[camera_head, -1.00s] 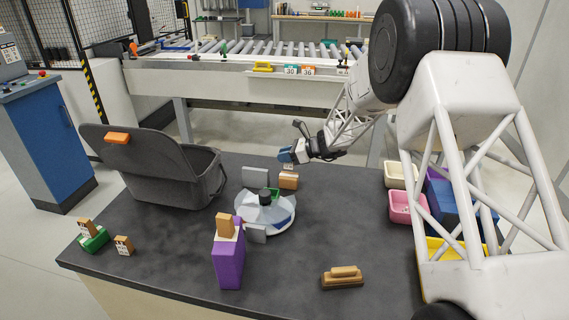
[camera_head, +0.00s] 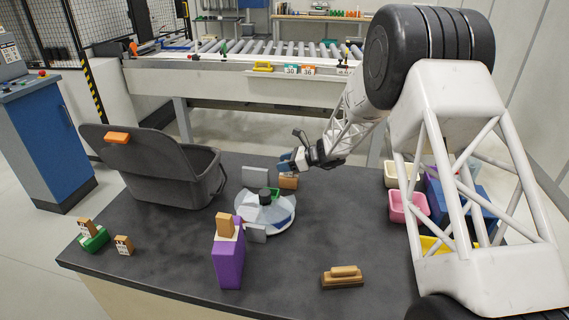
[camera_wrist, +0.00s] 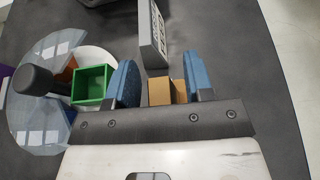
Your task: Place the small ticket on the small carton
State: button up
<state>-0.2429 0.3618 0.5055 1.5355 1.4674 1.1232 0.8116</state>
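My gripper (camera_head: 290,164) hangs just above and behind a small brown carton-like block (camera_head: 288,182) on the table. In the wrist view its two blue fingers (camera_wrist: 160,82) are spread. Tan block faces (camera_wrist: 160,92) show between them, partly hidden by the gripper's dark bar; contact cannot be told. I see no separate ticket in the fingers. Small tan blocks with white printed faces, perhaps tickets, stand at the left: one (camera_head: 124,245) on the table, one (camera_head: 86,228) in a green holder (camera_head: 95,240). Which is the small ticket is unclear.
A purple box (camera_head: 228,262), wooden brush-like block (camera_head: 343,277), grey bin (camera_head: 150,175) and pink tray (camera_head: 408,208) stand around.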

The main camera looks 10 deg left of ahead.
jog(key=shift+r, duration=0.15)
jog(key=v, duration=1.2)
dwell(1.0)
jog(key=s+d+r+n+h, duration=0.25)
jog(key=s+d+r, duration=0.2)
jog(key=s, duration=0.45)
jog(key=s+d+r+n+h, duration=0.2)
jog(key=s+d+r+n, duration=0.2)
jog(key=s+r, duration=0.3)
jog(key=s+d+r+n+h, duration=0.2)
jog(key=s+d+r+n, duration=0.15)
jog(key=s, duration=0.65)
jog(key=s+d+n+t+h, duration=0.1)
jog(key=s+d+n+h, duration=0.1)
jog(key=s+d, duration=0.3)
jog(key=s+d+r+n+h, duration=0.1)
jog(key=s+d+n+h, duration=0.1)
jog(key=s, duration=1.2)
jog(key=s+d+n+t+h, duration=0.1)
jog(key=s+d+n+h, duration=0.2)
jog(key=s+d, duration=0.4)
jog(key=shift+s+d+r+n+t, duration=0.2)
jog(key=shift+s+d+n+t, duration=0.15)
jog(key=shift+s, duration=0.9)
